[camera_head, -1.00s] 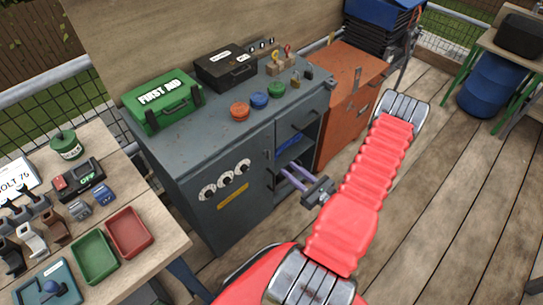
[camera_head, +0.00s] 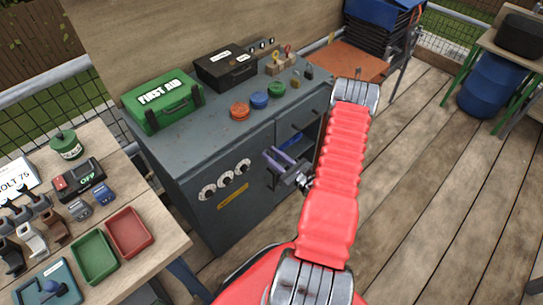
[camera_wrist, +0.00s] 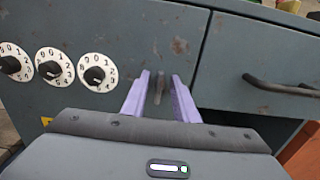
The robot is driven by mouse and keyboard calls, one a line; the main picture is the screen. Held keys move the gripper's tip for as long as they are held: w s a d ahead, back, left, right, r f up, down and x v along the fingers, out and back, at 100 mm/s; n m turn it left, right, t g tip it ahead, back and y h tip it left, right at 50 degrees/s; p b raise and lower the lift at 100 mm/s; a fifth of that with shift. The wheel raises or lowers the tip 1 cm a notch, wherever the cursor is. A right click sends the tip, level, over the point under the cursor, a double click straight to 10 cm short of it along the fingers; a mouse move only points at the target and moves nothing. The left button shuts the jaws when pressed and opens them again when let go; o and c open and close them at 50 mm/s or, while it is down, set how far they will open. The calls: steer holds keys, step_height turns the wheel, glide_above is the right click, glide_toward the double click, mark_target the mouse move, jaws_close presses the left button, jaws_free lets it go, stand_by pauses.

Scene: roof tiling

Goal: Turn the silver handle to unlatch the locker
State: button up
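The locker (camera_head: 190,165) is a dark grey metal cabinet with three white number dials (camera_head: 225,179) on its door. In the wrist view the handle (camera_wrist: 158,85) is a narrow, upright grey bar at the door's right edge, right of the dials. My gripper (camera_wrist: 158,92) has two purple fingers, one on each side of the handle, with a visible gap to each. The gripper is open, and I cannot tell whether the fingertips reach past the handle. In the head view my gripper (camera_head: 277,155) is at the cabinet's front, with my red arm to its right.
A drawer with a dark pull (camera_wrist: 280,86) is right of the handle, above an open shelf. A green first aid box (camera_head: 160,98) and a black case (camera_head: 227,67) stand on top. A wooden bench (camera_head: 165,250) is at left.

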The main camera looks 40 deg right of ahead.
steer(key=shift+w, duration=0.1)
steer(key=shift+c, duration=0.2)
jaws_close()
steer(key=shift+a, duration=0.15)
